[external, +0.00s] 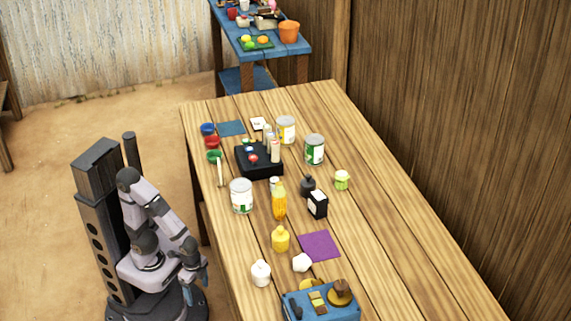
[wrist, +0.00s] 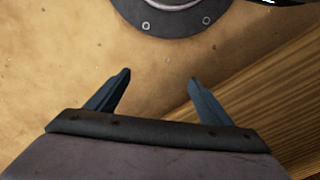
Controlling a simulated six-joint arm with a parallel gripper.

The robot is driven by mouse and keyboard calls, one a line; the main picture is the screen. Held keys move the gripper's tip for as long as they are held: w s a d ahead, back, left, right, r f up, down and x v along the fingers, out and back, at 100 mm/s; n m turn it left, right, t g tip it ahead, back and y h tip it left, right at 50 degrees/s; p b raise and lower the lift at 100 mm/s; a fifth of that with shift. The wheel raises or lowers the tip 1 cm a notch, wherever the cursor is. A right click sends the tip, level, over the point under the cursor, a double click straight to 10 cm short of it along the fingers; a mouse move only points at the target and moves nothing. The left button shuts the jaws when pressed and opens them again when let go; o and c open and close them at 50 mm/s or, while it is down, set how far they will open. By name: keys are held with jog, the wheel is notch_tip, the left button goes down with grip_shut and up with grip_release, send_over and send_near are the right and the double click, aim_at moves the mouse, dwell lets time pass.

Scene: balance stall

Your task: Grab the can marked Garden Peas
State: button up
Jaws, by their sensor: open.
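Three large cans stand upright on the wooden table in the external view. One can with a white and green label (external: 241,196) is at the near left. A second can with a green and white label (external: 314,150) is farther back, and a third with a pale yellowish label (external: 286,129) is behind it. The lettering is too small to read, so I cannot tell which one says Garden Peas. My gripper (wrist: 158,82) is open and empty in the wrist view, over the sandy floor beside the table edge. No can shows in the wrist view.
On the wooden table (external: 400,245) are a black tray (external: 262,173), an orange bottle (external: 279,203), a black box (external: 318,205), a yellow bottle (external: 280,239), a purple mat (external: 320,246) and a blue crate (external: 345,311). The table's right side is clear.

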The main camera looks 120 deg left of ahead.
jog(key=shift+r, duration=0.15)
notch_tip(320, 180, up, 60)
jog(key=m+y+p, duration=1.4)
jog(key=m+p, duration=0.4)
jog(key=p, duration=2.9)
send_over(310, 146)
jog(key=d, duration=0.5)
jog(key=shift+h, duration=0.3)
jog(key=f, duration=0.8)
jog(key=shift+w+d+p, duration=0.1)
jog(key=shift+d+p, duration=0.1)
jog(key=shift+p, duration=0.1)
jog(key=shift+x, duration=1.1)
jog(key=shift+p+x, duration=0.75)
jog(key=shift+x, duration=1.85)
jog(key=shift+r, duration=0.2)
